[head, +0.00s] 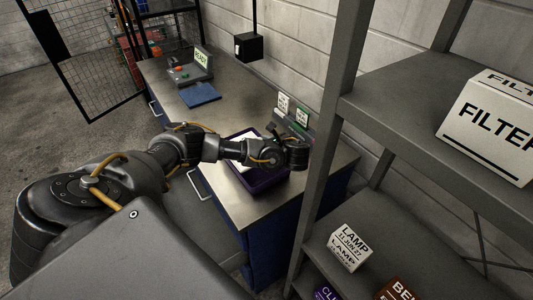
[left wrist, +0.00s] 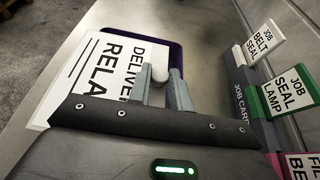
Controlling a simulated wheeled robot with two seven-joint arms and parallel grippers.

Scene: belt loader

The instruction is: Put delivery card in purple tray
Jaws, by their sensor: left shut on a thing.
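The delivery card (left wrist: 88,82) is white with black lettering, partly covered by my gripper in the left wrist view. My left gripper (left wrist: 160,86) is shut on the card, with a small pale knob between its fingers. The purple tray (left wrist: 180,58) shows behind and beneath the card; its front rim also shows in the head view (head: 264,187). In the head view my left gripper (head: 294,154) is over the tray, and a white part of the card (head: 243,143) shows behind my arm. I cannot tell whether the card touches the tray floor. My right gripper is not in view.
A job card rack (left wrist: 240,90) with upright cards stands beside the tray, near the wall. A blue flat item (head: 200,94) and a sign marked READY (head: 202,55) are farther along the bench. Grey shelving (head: 418,75) with boxes stands at right.

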